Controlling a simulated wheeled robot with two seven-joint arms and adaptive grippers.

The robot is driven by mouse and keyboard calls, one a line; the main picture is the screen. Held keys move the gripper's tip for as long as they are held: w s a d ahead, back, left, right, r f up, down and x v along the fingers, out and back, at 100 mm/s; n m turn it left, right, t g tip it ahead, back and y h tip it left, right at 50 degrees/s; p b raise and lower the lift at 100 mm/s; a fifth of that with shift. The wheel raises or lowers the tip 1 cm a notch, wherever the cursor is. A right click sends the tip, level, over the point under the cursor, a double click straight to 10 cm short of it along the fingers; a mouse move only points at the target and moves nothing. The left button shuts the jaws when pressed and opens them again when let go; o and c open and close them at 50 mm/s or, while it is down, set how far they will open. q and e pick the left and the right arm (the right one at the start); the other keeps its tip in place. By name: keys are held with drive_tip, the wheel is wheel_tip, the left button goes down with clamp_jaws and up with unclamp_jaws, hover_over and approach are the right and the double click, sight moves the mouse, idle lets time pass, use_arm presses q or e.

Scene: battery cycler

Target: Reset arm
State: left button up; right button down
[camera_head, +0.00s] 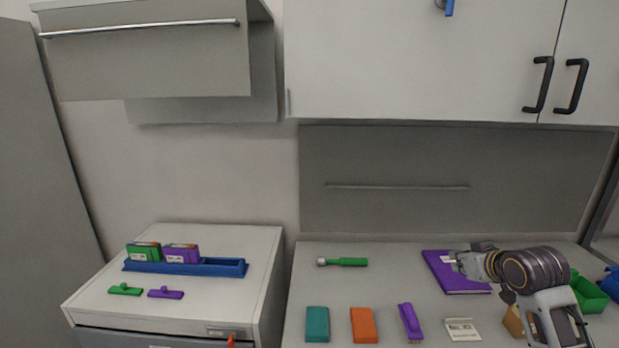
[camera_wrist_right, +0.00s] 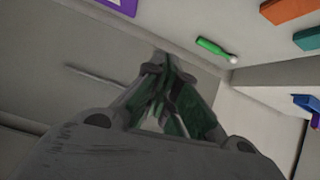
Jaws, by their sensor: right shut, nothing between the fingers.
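My right gripper (camera_head: 457,262) reaches in from the right in the head view, over the purple book (camera_head: 450,284) on the counter. In the right wrist view the fingers of my right gripper (camera_wrist_right: 165,65) are closed together with nothing between them. A green-handled tool (camera_head: 347,262) with a pale round head lies to the left of the gripper, apart from it. It also shows in the right wrist view (camera_wrist_right: 212,47). My left gripper is not in view.
The counter holds a teal block (camera_head: 317,324), an orange block (camera_head: 362,325), a purple brush (camera_head: 410,321) and a green bin (camera_head: 590,296). A blue rack (camera_head: 220,268) with green and purple packs stands on the left cabinet. Cupboards (camera_head: 420,60) hang above.

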drive_tip(key=s+a+f+g, duration=0.4)
drive_tip(key=s+a+f, duration=0.4)
drive_tip(key=s+f, duration=0.5)
drive_tip(key=s+a+f+g, duration=0.3)
drive_tip(key=s+a+f, duration=0.4)
drive_tip(key=s+f, duration=0.65)
drive_tip(key=s+f+g, duration=0.2)
drive_tip(key=s+f, duration=0.1)
drive_tip(key=f, duration=3)
drive_tip(key=s+d+f, duration=0.1)
drive_tip(key=s+f, duration=0.9)
drive_tip(key=s, duration=0.1)
drive_tip(key=s+d+f+n, duration=0.1)
drive_tip(key=s+d+f, duration=0.1)
drive_tip(key=s+f, duration=0.8)
drive_tip(key=shift+s+d+g, duration=0.3)
drive_tip(key=shift+s+g, duration=0.1)
drive_tip(key=shift+s, duration=0.3)
drive_tip(key=shift+f, duration=0.1)
